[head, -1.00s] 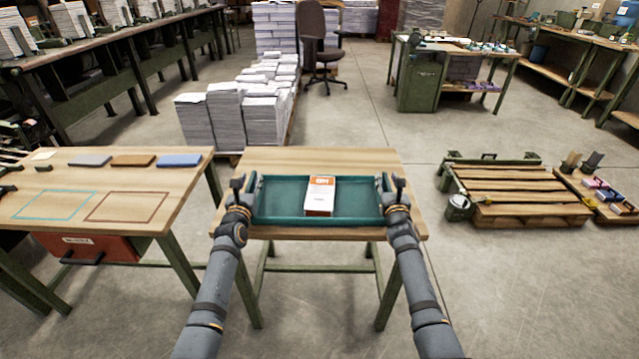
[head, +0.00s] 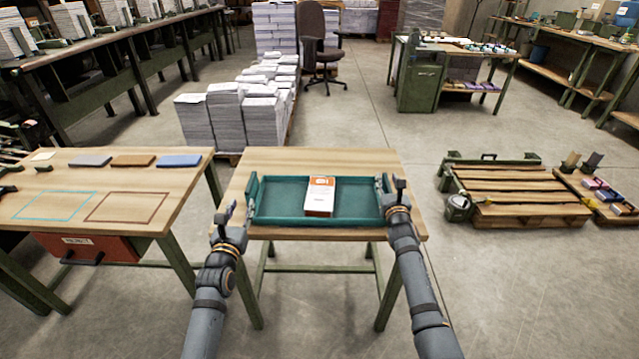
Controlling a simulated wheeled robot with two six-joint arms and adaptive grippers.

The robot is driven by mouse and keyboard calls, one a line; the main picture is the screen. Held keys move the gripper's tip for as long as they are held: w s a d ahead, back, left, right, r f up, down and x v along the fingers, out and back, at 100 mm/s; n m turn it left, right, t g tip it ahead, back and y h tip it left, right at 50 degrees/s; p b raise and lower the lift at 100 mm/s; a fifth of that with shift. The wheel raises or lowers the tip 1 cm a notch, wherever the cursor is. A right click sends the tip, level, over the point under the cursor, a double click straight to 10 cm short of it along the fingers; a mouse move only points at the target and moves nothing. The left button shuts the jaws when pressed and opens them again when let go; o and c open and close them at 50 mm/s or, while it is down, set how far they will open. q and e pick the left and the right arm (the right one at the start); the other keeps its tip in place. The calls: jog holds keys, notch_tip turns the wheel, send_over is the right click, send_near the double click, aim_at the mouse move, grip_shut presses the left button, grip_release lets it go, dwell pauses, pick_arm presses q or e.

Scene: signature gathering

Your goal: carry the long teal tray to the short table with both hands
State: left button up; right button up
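The long teal tray (head: 350,221) lies flat on the small wooden table (head: 300,160) straight ahead. An orange and white box (head: 320,197) lies inside it, near the middle. My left gripper (head: 227,212) is off the tray's left end, with a gap between them; its fingers look parted and empty. My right gripper (head: 391,187) is at the tray's right end, with a finger on either side of the end wall. Whether it presses on that wall is too small to tell.
A wider wooden table (head: 120,180) with teal and brown outlines and several flat blocks stands at the left. A wooden pallet (head: 520,190) lies on the floor at the right. Paper stacks (head: 235,115) stand behind. A green workbench (head: 425,85) is farther back. Floor between is clear.

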jog(key=s, duration=1.1)
jog(key=shift+s+a, duration=0.2)
jog(key=shift+s, duration=0.15)
